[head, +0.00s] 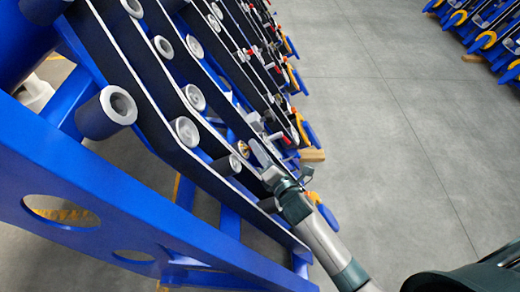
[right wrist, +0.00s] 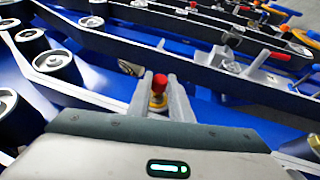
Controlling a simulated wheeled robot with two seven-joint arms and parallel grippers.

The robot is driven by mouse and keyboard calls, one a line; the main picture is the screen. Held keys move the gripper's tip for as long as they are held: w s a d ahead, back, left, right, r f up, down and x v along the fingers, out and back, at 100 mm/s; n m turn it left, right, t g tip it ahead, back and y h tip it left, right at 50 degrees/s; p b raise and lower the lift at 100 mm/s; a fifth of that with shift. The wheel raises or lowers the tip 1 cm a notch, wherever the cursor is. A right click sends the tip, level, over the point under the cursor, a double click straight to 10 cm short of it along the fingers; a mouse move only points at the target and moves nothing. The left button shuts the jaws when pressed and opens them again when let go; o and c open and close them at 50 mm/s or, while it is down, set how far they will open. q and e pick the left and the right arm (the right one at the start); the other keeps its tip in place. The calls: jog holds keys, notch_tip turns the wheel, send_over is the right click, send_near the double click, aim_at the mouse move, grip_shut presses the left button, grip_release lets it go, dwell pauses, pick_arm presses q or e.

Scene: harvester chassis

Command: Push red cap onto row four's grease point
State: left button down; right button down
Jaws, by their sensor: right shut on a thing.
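My right gripper (head: 262,152) reaches in from the lower right in the head view, with its fingertips beside one of the black row bars. In the right wrist view its two fingers (right wrist: 160,88) are closed around the red cap (right wrist: 159,83). A yellow part (right wrist: 158,102) shows between the fingers just below the red; I cannot tell if it is the grease point or if the cap touches it. In the head view the cap is hidden, and a small yellow round part (head: 243,148) shows left of the fingertips. My left gripper is not in view.
Black bars with grey rollers (head: 185,130) run across the blue frame (head: 110,205). Grey floor (head: 400,130) is open at the right; more blue chassis parts (head: 490,25) stand beyond.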

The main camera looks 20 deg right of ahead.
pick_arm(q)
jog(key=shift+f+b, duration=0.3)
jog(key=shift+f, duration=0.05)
pick_arm(e)
jog(key=shift+w+a+f, duration=0.15)
jog(key=shift+a+f, duration=0.15)
jog(key=shift+a, duration=0.25)
jog(key=c, duration=1.5)
grip_release()
jog(key=shift+c, duration=0.2)
jog(key=shift+s+d+f, duration=0.1)
jog(key=shift+s+d, duration=0.05)
jog(key=shift+s, duration=0.55)
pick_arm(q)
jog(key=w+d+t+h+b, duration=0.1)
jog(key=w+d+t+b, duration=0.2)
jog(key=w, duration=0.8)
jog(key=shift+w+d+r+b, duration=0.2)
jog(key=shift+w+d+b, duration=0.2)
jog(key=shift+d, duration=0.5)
pick_arm(e)
jog(key=s+d, duration=0.2)
jog(key=s, duration=1.3)
jog(key=shift+s+d+r, duration=0.2)
jog(key=shift+s+d, duration=0.2)
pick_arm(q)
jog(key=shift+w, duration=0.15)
